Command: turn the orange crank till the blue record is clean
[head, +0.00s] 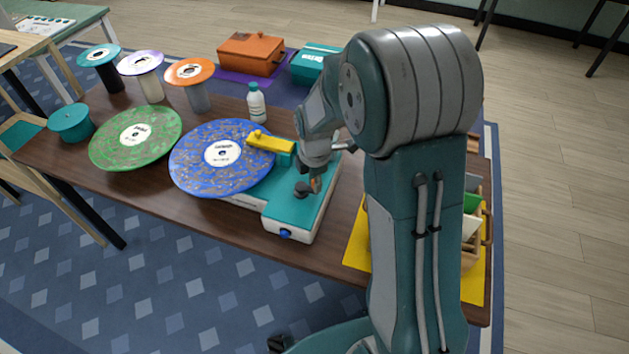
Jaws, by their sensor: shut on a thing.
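The blue record (208,172) lies flat on a teal and white record-cleaning machine (305,214). Brownish-grey specks cover much of its blue surface around the white label. A yellow arm (265,141) reaches over the record's right edge. A small part of the orange crank (316,186) shows at my gripper (309,184), on the right side of the machine's top. My gripper is shut on the crank; its fingers and my arm hide most of the crank.
A green speckled record (135,137) lies left of the blue one. A white bottle (257,103) and several disc-topped stands are behind. An orange box (251,53) and a teal box (314,65) are at the back. A wooden rack (487,226) is partly behind my arm.

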